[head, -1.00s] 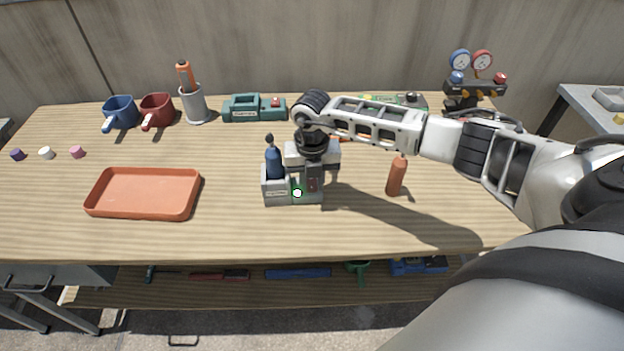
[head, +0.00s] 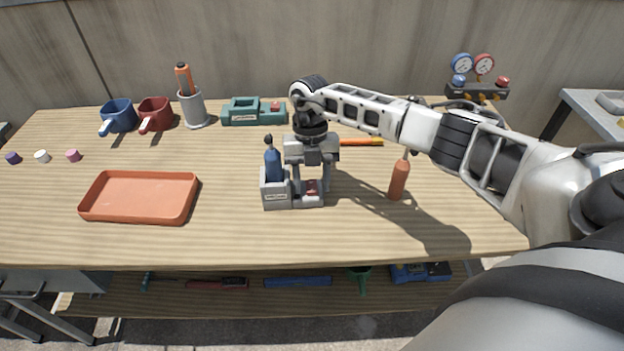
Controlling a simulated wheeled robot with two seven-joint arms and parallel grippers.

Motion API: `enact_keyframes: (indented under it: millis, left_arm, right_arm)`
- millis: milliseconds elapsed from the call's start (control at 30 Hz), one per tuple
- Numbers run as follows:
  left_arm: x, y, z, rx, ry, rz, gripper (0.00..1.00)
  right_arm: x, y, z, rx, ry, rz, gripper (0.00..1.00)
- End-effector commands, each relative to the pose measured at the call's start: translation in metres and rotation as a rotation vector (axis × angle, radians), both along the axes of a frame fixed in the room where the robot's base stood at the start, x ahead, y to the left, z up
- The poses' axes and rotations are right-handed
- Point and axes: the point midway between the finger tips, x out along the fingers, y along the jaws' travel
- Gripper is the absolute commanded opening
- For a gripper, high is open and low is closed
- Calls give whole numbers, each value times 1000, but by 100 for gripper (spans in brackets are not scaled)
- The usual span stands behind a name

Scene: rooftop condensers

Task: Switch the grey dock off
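The grey dock (head: 277,201) stands near the middle of the table. A dark blue bottle-shaped tool (head: 273,168) sits upright in its left part. A red switch (head: 312,187) shows on its right part, and no green light shows on its front. My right gripper (head: 312,178) points down just above the right part of the dock. Its fingers look apart, with the red switch showing between and below them. I cannot tell whether a fingertip touches the dock. My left gripper is not in view.
A teal dock (head: 254,111) stands at the back. An orange tray (head: 140,197) lies at the left, with blue (head: 118,116) and red (head: 155,114) mugs behind it. An orange-brown bottle (head: 399,180) stands right of the dock, under my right arm. The front table strip is clear.

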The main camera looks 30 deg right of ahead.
Motion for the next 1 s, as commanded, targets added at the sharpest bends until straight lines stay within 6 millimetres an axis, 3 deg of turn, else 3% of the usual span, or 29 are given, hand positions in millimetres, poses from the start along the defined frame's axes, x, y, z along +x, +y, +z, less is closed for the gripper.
enact_keyframes:
  millis: [233, 367, 800, 1000]
  left_arm:
    - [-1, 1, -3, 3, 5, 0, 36]
    - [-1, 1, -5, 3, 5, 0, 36]
    - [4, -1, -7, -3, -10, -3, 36]
    - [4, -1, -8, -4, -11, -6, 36]
  right_arm:
    - [1, -1, 4, -1, -2, -1, 45]
    - [6, -3, 19, -2, -5, -1, 45]
    - [29, -15, 117, 0, -6, -2, 45]
    - [35, -19, 145, -1, -3, 0, 45]
